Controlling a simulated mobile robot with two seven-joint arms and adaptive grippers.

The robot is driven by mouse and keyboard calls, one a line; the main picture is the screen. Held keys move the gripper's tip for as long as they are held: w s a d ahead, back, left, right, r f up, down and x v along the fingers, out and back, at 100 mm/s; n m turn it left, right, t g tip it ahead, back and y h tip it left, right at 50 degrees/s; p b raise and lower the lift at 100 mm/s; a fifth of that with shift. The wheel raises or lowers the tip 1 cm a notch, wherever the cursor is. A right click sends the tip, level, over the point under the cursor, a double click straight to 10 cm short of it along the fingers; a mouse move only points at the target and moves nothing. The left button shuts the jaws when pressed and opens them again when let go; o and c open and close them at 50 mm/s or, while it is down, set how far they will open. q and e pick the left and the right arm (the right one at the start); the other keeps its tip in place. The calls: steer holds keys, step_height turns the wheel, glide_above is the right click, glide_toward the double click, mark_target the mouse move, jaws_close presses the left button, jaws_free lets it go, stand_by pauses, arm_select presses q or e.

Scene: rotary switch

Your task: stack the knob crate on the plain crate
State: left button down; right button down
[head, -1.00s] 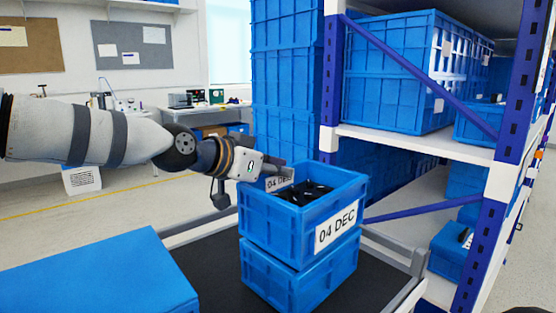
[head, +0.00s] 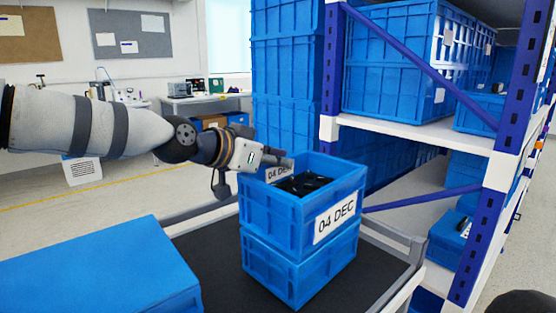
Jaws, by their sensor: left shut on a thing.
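The knob crate (head: 275,222) is a blue open box with a white "04 DEC" label and dark knobs (head: 302,184) inside. It is upright and sits directly over the plain crate (head: 276,264), a blue box on the dark cart top. Their edges line up closely, and no clear gap shows between them. My left gripper (head: 277,164) is shut on the knob crate's far left rim. Its fingertips are partly hidden at the rim. The inside of the plain crate is hidden. My right gripper is not in view.
The cart top (head: 215,264) has bare room around the plain crate, inside a grey rail (head: 392,235). Another blue box (head: 95,268) is at the lower left. A shelf rack with blue and white posts (head: 497,150) stands close on the right, and tall stacked blue crates (head: 287,75) stand behind.

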arm_select(q)
steer(key=shift+f, duration=0.4)
stand_by(0.8)
steer(key=c, duration=1.6)
jaws_free()
steer(key=shift+f, duration=0.1)
